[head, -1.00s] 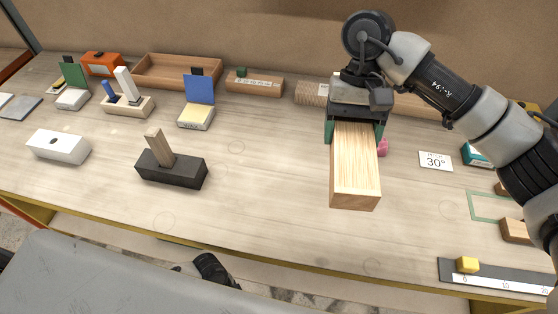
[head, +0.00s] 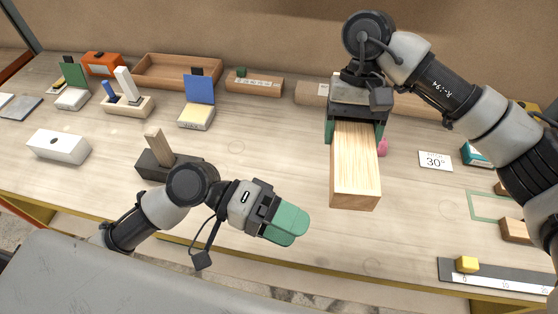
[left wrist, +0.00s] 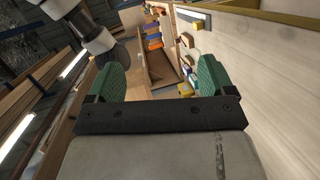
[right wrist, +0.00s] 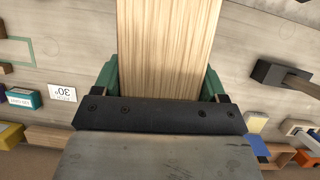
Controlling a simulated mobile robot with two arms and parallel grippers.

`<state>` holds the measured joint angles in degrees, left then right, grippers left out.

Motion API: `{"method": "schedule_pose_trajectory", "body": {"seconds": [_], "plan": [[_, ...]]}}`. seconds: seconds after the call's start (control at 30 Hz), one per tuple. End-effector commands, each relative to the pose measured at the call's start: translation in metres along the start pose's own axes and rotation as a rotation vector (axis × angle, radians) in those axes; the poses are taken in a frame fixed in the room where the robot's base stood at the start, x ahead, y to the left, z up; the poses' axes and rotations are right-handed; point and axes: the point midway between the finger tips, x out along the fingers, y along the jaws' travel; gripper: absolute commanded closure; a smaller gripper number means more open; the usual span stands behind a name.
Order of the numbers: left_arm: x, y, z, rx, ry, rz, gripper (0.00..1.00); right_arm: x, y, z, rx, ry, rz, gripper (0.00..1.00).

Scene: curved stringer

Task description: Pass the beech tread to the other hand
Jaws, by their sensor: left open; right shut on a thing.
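The beech tread (head: 355,165) is a pale, straight-grained wooden block. My right gripper (head: 355,130) is shut on its far end and holds it, with the near end sticking out toward me. In the right wrist view the tread (right wrist: 168,45) runs out between the green fingers (right wrist: 160,80). My left gripper (head: 288,224) is open and empty, to the left of the tread's near end and apart from it, its fingers pointing right. The left wrist view shows its two green fingers (left wrist: 160,80) spread wide. I cannot clearly make out the tread between them there.
A dark block with a wooden peg (head: 155,165) stands behind my left arm, partly hidden. A white box (head: 58,146) is at the left. A wooden tray (head: 178,72) and small items line the back. A ruler strip with a yellow cube (head: 467,264) lies front right.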

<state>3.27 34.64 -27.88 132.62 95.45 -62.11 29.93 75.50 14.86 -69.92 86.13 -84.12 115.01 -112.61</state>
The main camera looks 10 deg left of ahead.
Motion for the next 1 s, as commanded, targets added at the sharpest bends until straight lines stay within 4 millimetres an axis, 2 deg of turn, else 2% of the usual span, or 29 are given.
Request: {"method": "schedule_pose_trajectory", "body": {"seconds": [0.03,0.1,0.2,0.33,0.47,0.67,1.0], "plan": [[-0.007,0.007,-0.02,-0.033,0.11,0.042,0.17,-0.001,0.0,0.0,-0.001,0.001,-0.001,0.73],[-0.021,0.014,-0.043,-0.073,0.241,0.092,0.17,-0.001,0.0,0.0,-0.001,0.001,-0.001,0.73],[-0.038,0.02,-0.065,-0.115,0.375,0.149,0.17,-0.001,0.0,0.0,-0.001,0.001,-0.001,0.73],[-0.052,0.023,-0.079,-0.14,0.461,0.188,0.17,-0.001,0.0,0.0,-0.001,0.001,-0.001,0.73],[-0.054,0.024,-0.082,-0.146,0.479,0.197,0.17,-0.001,0.0,0.0,-0.001,0.001,-0.001,0.73],[-0.038,0.027,-0.09,-0.143,0.476,0.198,0.17,-0.001,0.0,0.0,-0.001,0.001,-0.001,0.73],[0.019,0.037,-0.12,-0.143,0.474,0.199,0.17,-0.001,0.0,0.0,-0.001,0.001,-0.001,0.73]]}}
